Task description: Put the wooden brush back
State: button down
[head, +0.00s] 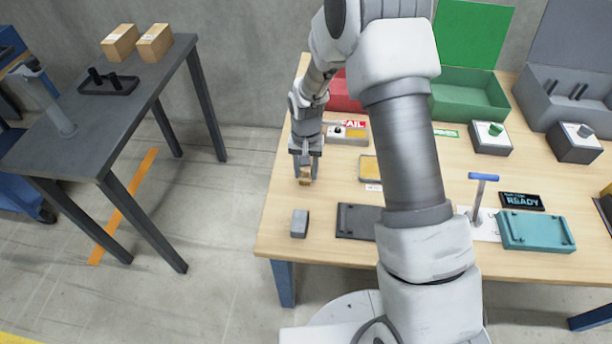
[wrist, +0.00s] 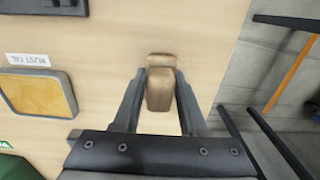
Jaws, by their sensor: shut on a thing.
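The wooden brush (head: 305,177) is a small brown piece at the left side of the wooden table. My gripper (head: 307,172) points down at it, with its two fingers on either side. In the wrist view, the brush (wrist: 160,86) sits between the fingertips, and my gripper (wrist: 160,92) is shut on it. The bristles are hidden. I cannot tell whether the brush touches the tabletop.
A yellow pad in a dark frame (wrist: 38,94) lies beside the gripper, with a white label (wrist: 28,60). A grey block (head: 299,224) and a dark plate (head: 357,222) are nearer. The table's left edge (head: 276,190) is close. My arm hides part of the table.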

jog(key=shift+f, duration=0.75)
jog(key=shift+f, duration=0.15)
jog(key=shift+c, duration=2.2)
grip_release()
